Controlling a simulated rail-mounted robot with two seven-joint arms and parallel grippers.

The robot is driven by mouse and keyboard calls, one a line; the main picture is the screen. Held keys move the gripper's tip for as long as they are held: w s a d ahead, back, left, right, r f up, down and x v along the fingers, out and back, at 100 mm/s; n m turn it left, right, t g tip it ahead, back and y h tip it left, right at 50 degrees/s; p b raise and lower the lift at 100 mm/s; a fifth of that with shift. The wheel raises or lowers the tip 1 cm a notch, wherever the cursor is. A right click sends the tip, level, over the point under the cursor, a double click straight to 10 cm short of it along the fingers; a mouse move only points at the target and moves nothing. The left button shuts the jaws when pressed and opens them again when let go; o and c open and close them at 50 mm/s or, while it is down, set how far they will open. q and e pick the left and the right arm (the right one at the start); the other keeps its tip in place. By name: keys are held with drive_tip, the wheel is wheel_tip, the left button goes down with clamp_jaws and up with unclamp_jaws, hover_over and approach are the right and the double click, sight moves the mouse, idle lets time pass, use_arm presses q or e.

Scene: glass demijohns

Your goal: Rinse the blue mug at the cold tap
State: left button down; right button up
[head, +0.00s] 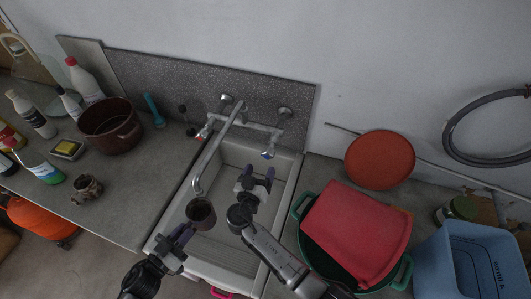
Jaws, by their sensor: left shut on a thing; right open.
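My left gripper (186,234) is shut on a mug (201,214) over the near left side of the sink (233,255). The mug looks dark brown rather than blue in this light, and its dark opening faces up. It is just below the end of the tap spout (197,185); no water shows. My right gripper (259,174) is open and empty over the far part of the sink, just below the blue-marked cold tap handle (268,154), apart from it as far as I can tell. The red-marked tap handle (202,134) is on the left.
A brown pot (110,124), several bottles and a small brown jug (87,188) stand on the left counter. A green tub (299,208) with a red cloth-like cover (357,232) stands close right of the sink, with a blue crate (470,262) beyond.

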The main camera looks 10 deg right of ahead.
sight(266, 156)
drive_tip(key=x, duration=0.8)
drive_tip(key=shift+c, duration=0.2)
